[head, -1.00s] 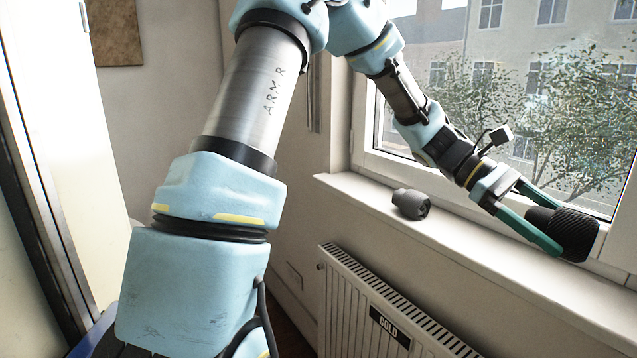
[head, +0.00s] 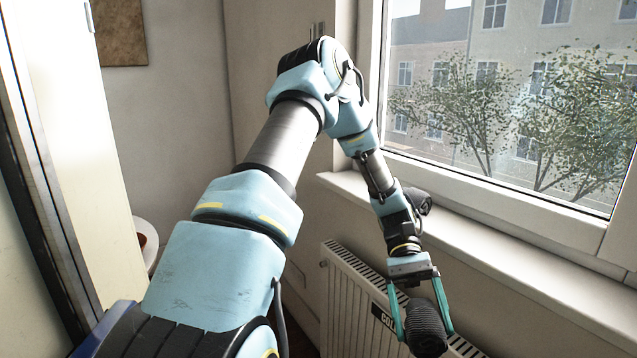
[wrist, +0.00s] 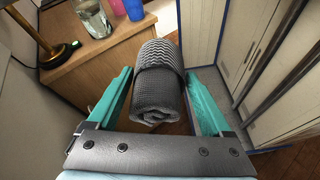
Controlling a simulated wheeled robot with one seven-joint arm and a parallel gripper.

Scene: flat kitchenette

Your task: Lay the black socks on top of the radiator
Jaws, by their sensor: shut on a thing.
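The black socks are a dark ribbed roll (head: 427,328) between the fingers of my gripper (head: 422,316). In the wrist view the roll (wrist: 159,90) looks dark grey, with a wavy-patterned band, and sits between the two teal fingers. My gripper is shut on it. The white radiator (head: 340,300) stands below the window sill. In the head view the roll overlaps the radiator's right part. I cannot tell whether it touches the top. The radiator's label is partly hidden by my gripper.
A second, grey roll (head: 424,203) lies on the window sill (head: 480,250), partly hidden behind my arm. The rest of the sill in view is clear. The wrist view shows a wooden cabinet (wrist: 95,60) with a glass jar (wrist: 93,17), cups and a lamp.

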